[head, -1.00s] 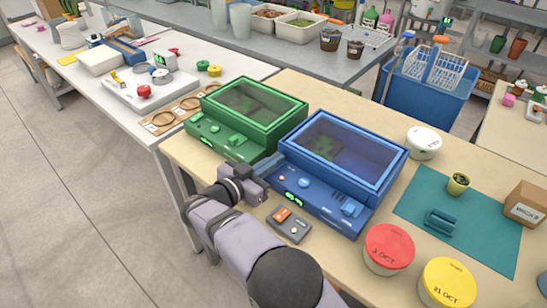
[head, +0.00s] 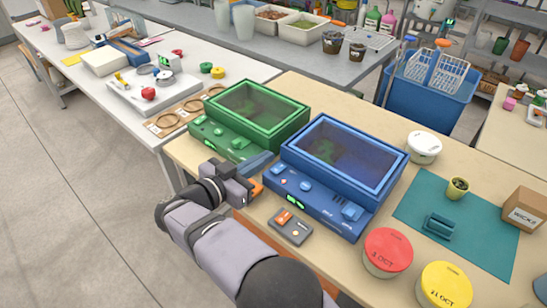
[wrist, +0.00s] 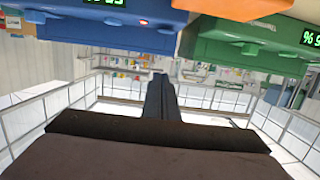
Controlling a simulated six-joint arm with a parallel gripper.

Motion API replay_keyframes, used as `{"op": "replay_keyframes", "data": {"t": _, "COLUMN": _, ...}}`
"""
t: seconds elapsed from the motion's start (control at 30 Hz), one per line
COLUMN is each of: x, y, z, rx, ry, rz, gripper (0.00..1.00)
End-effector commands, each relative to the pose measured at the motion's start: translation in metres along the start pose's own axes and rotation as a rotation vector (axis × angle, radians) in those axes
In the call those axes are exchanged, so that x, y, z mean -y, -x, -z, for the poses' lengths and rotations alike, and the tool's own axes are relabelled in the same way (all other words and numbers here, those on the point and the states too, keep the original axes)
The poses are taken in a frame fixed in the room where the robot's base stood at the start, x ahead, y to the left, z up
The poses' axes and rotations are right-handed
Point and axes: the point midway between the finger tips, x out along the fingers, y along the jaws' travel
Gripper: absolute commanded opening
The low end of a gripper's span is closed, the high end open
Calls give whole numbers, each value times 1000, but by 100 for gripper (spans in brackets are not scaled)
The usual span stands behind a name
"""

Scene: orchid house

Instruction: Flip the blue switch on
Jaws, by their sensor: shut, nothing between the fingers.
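The blue lidded unit (head: 320,200) stands on the wooden bench, with a sloped front panel. The panel carries a raised blue switch-like part (head: 348,212) at its right, a round knob (head: 305,185) and a lit green display; whether the switch is on or off is too small to tell. My gripper (head: 260,160) is at the panel's left end, by the gap between the blue and green units, apart from the switch-like part. In the wrist view its fingers (wrist: 160,80) are shut and empty, with the blue unit (wrist: 110,30) at upper left.
The green unit (head: 235,148) stands close on the left, with similar controls. A small grey box with an orange patch (head: 290,228) lies in front of the blue unit. Red (head: 388,250) and yellow (head: 446,286) lidded tubs stand at right. A teal mat (head: 480,245) lies beyond them.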

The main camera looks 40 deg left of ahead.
Motion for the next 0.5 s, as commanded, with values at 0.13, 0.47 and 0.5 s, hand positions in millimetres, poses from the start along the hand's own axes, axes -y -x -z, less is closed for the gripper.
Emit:
{"op": "replay_keyframes", "data": {"t": 0.13, "x": 0, "y": 21, "z": 3, "rx": -1, "ry": -1, "rz": 1, "gripper": 0}}
{"op": "replay_keyframes", "data": {"t": 0.47, "x": 0, "y": 36, "z": 8, "rx": 0, "ry": 0, "rz": -1, "gripper": 0}}
{"op": "replay_keyframes", "data": {"t": 0.5, "x": -1, "y": 36, "z": 8, "rx": 0, "ry": 0, "rz": -2, "gripper": 0}}
